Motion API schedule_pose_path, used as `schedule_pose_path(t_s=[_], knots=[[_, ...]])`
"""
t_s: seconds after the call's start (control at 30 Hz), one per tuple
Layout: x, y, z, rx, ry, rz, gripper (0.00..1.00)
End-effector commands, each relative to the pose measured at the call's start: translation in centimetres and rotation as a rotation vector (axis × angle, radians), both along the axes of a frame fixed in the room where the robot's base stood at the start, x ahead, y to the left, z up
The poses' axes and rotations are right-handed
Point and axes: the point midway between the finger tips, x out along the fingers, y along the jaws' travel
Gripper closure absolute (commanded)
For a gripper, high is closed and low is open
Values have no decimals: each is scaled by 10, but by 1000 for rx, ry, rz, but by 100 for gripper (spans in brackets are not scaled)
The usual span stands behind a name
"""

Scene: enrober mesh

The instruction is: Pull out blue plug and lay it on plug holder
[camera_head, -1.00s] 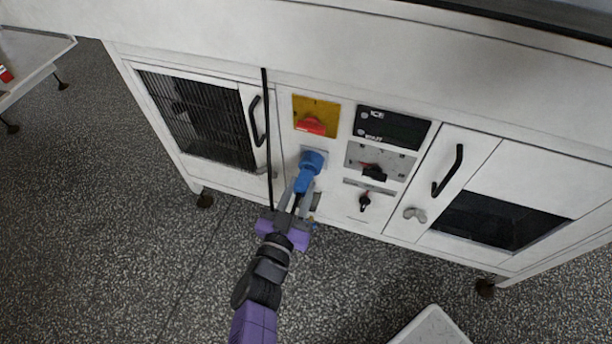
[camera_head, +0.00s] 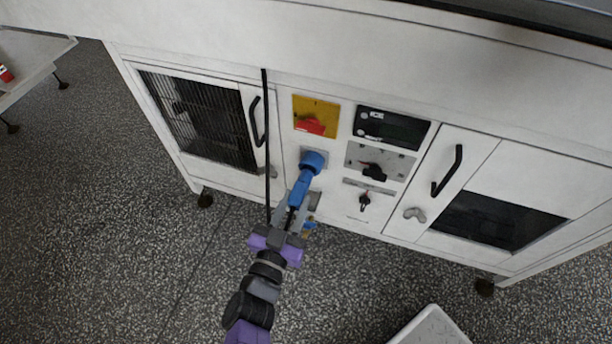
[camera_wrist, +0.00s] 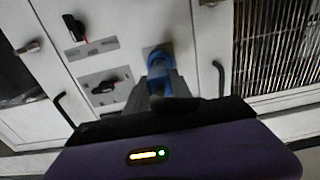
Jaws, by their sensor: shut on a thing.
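The blue plug (camera_head: 301,187) slants down and toward me from the round blue socket (camera_head: 314,160) on the white machine's front. In the head view I cannot tell whether a gap separates plug and socket. My gripper (camera_head: 297,201) is shut on the plug, with grey fingers along its sides. In the wrist view blue plug or socket parts (camera_wrist: 159,72) show beyond the fingers, partly hidden by my gripper. A small grey bracket (camera_head: 315,201), perhaps the plug holder, sits on the panel just right of my fingers, partly hidden.
A black cable (camera_head: 267,140) hangs down left of the plug. A red switch on a yellow plate (camera_head: 315,117) is above. Black knobs (camera_head: 374,172) and door handles (camera_head: 447,171) stick out nearby. A white slab (camera_head: 430,327) is at bottom right.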

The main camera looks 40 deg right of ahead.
Motion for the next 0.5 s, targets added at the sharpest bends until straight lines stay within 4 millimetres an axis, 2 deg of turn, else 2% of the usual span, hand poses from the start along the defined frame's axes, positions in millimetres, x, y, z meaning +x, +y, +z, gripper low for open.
schedule_pose_path(t_s=[0.5], knots=[[-11, 15, 1, -1, -2, 0, 100]])
